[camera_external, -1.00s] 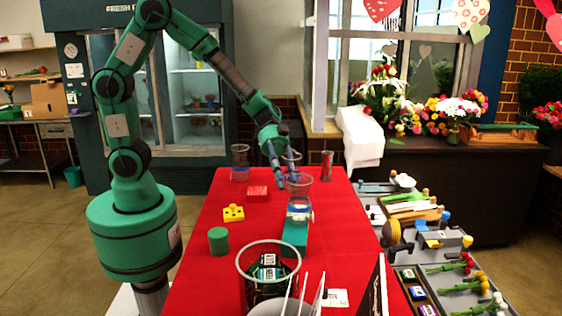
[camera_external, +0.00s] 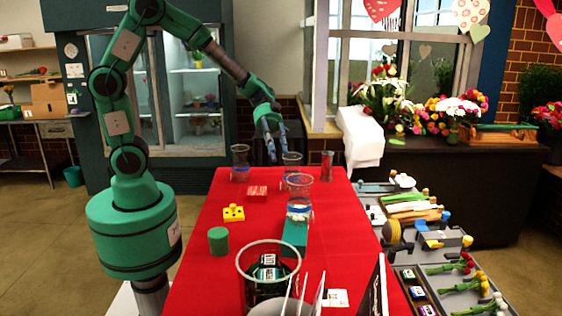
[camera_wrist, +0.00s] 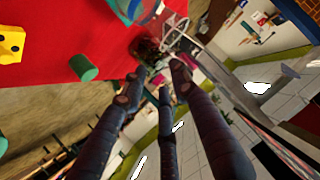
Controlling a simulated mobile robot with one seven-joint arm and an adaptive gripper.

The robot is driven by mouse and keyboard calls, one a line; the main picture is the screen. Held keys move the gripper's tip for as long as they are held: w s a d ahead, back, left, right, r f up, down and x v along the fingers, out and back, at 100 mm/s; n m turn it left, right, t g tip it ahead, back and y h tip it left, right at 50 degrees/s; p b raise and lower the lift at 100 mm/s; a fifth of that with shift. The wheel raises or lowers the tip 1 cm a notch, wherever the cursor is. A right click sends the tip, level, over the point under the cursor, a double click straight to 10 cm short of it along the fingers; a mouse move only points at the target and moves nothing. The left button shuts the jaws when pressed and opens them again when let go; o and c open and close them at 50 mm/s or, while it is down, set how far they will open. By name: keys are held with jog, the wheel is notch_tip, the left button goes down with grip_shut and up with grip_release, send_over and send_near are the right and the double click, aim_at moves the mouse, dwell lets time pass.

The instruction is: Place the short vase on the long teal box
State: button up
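A clear glass vase (camera_external: 299,205) with a blue band stands upright at the far end of the long teal box (camera_external: 294,238) and appears to rest on it. Part of a glass with a blue rim (camera_wrist: 140,10) shows at the top of the wrist view; I cannot tell which vase it is. My gripper (camera_external: 275,155) is raised beyond and above the vase on the box, apart from it. Its fingers (camera_wrist: 160,85) are spread and empty in the wrist view.
Other clear vases stand at the table's far end: left (camera_external: 240,165), middle (camera_external: 291,168) and right (camera_external: 327,166).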

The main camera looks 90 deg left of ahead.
jog(key=shift+a+r, duration=0.1)
jog(key=shift+a, duration=0.1)
dwell(0.6)
jog(key=s+r+n+g+y, duration=0.1)
jog(key=s+r+n+y, duration=0.2)
jog(key=s+n+y, duration=0.75)
jog(key=s+a+r+n+t+y, duration=0.1)
jog(key=s+a+r+n+t, duration=0.1)
jog(key=s, duration=0.4)
jog(key=s+a+r+n+t+y, duration=0.1)
jog(key=s+a+r+n+t, duration=0.1)
jog(key=s, duration=0.5)
jog(key=a+r+n, duration=0.1)
jog(key=a+n, duration=0.1)
jog(key=a, duration=0.1)
jog(key=shift+s+r+n, duration=0.15)
jog(key=shift+r+n, duration=0.15)
jog(key=shift+n, duration=0.05)
